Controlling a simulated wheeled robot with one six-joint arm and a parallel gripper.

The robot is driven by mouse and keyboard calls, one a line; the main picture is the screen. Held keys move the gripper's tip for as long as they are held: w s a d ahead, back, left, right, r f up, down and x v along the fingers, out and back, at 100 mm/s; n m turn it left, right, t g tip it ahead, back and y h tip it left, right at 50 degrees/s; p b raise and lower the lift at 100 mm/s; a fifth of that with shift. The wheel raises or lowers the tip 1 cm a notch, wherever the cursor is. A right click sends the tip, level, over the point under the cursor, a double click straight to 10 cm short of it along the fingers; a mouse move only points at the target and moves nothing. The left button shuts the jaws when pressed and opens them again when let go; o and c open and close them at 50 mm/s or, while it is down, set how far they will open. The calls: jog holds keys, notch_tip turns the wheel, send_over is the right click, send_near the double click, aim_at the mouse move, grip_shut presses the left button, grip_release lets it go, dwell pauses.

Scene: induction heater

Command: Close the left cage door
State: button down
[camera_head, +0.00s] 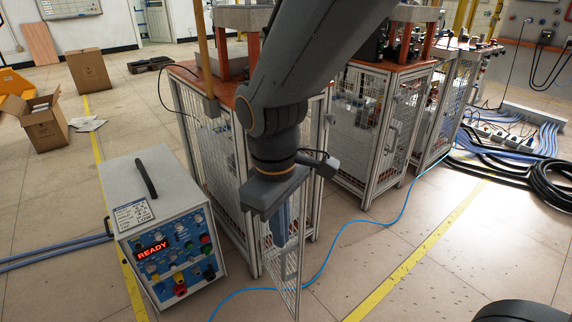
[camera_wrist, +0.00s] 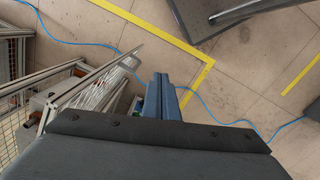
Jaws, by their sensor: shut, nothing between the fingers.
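The left cage (camera_head: 215,150) is a mesh-walled metal frame under an orange top. Its mesh door (camera_head: 290,270) stands open, swung out toward the camera, with a handle on its outer part. In the wrist view the door (camera_wrist: 105,82) is seen from above, slanting left of the fingers. My gripper (camera_head: 282,222) points down beside the upper part of the door. Its blue fingers (camera_wrist: 165,98) are together and hold nothing. In the wrist view a small gap shows between fingers and door; contact lower down cannot be told.
A power unit (camera_head: 165,230) reading READY stands on the floor at left. Another cage (camera_head: 375,130) stands close on the right. A thin blue cable (camera_head: 345,232) crosses the floor by the door. Floor to the front right is mostly clear.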

jog(key=w+a+r+n+h+p, duration=0.25)
jog(key=w+r+n+p, duration=0.75)
jog(key=p, duration=0.5)
jog(key=w+d+f+n+t+p, duration=0.1)
jog(key=d+f, duration=0.4)
jog(key=f, duration=0.5)
jog(key=shift+w+n+p, duration=0.7)
jog(key=shift+w+p, duration=0.15)
jog(key=shift+p, duration=0.4)
jog(key=shift+d+y, duration=0.1)
jog(key=shift+y, duration=0.15)
